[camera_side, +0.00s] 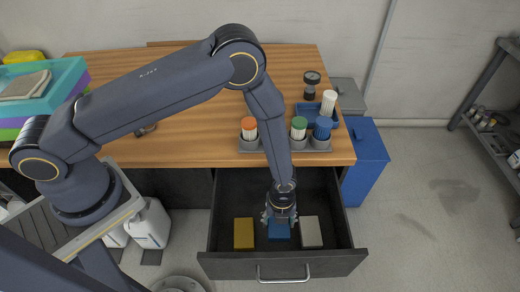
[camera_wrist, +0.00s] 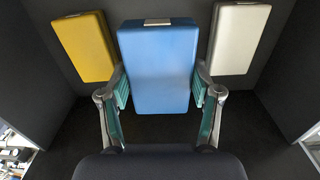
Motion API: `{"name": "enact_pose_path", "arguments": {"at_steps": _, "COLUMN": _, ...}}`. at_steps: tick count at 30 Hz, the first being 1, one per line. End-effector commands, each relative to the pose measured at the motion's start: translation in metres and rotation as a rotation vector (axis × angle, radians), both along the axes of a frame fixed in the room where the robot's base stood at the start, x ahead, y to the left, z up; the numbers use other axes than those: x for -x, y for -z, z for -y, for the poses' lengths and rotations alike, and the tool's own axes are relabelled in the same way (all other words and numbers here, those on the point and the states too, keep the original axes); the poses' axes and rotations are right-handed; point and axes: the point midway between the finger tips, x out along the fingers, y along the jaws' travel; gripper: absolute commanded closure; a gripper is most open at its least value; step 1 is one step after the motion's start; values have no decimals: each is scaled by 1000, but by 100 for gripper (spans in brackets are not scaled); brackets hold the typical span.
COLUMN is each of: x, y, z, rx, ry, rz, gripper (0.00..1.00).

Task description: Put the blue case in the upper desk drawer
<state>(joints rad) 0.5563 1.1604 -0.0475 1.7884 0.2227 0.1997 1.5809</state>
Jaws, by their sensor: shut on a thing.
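The blue case (camera_side: 279,231) is inside the open upper desk drawer (camera_side: 283,267), between a yellow case (camera_side: 244,234) and a white case (camera_side: 311,232). My gripper (camera_side: 281,214) reaches down into the drawer and is shut on the blue case. In the wrist view the blue case (camera_wrist: 157,70) stands between the two teal-padded fingers of my gripper (camera_wrist: 160,95). I cannot tell whether the case rests on the drawer floor.
The wooden desk top (camera_side: 190,130) lies behind the drawer, with grey holders of capped bottles (camera_side: 299,128) near its front edge. A blue bin (camera_side: 366,155) stands right of the desk. The back of the drawer is free.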

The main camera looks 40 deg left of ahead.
Motion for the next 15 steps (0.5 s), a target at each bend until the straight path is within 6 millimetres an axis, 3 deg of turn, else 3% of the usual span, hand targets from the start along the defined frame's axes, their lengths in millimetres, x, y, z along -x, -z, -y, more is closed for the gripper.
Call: {"name": "enact_pose_path", "arguments": {"at_steps": 15, "x": 0, "y": 67, "z": 0, "rx": 1, "ry": 0, "rz": 1, "gripper": 78}}
